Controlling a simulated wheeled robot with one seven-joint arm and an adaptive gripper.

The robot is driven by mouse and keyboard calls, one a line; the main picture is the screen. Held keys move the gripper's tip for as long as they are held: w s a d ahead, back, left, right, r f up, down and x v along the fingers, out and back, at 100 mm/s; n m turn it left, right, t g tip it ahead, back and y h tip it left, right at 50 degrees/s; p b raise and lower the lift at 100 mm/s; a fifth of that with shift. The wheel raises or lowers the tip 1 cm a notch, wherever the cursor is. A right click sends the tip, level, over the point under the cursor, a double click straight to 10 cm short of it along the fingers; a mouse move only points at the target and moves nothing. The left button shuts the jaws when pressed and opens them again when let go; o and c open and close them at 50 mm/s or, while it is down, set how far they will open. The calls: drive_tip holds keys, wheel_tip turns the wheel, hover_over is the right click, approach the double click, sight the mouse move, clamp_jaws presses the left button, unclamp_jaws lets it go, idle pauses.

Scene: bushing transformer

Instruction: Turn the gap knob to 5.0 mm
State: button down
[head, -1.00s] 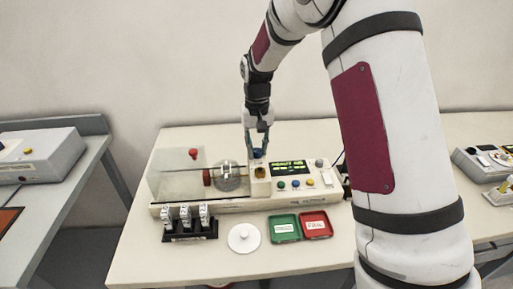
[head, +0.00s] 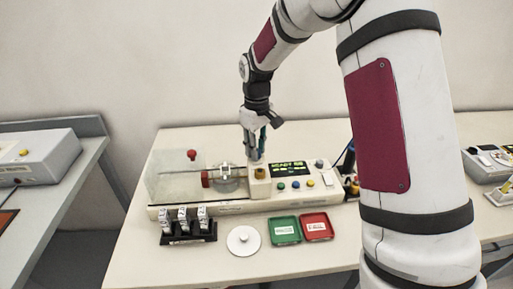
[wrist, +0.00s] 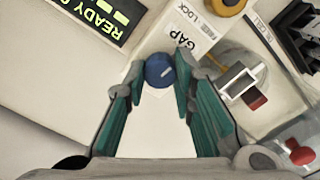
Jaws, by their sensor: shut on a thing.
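The blue gap knob (wrist: 160,71) with a pale pointer line sits on the bushing tester (head: 228,204), by the "GAP" label (wrist: 183,40). My gripper (wrist: 160,77) is shut on the knob, with one teal finger on each side in the wrist view. In the head view my gripper (head: 256,158) reaches down onto the back of the panel, and its fingers hide the knob. The display (head: 288,168) reads "READY" in green; its number is cut off in the wrist view (wrist: 97,20) and too small to read in the head view. No scale marks are legible around the knob.
A brass knob (head: 260,172) by the "LOCK" label is close to the gap knob. A clear test chamber (head: 180,180) stands at left.

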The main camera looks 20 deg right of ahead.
drive_tip(key=shift+a, duration=0.1)
idle(0.3)
drive_tip(key=c, duration=1.3)
unclamp_jaws()
drive_tip(key=shift+c, duration=0.2)
wheel_tip(320, 180, up, 12)
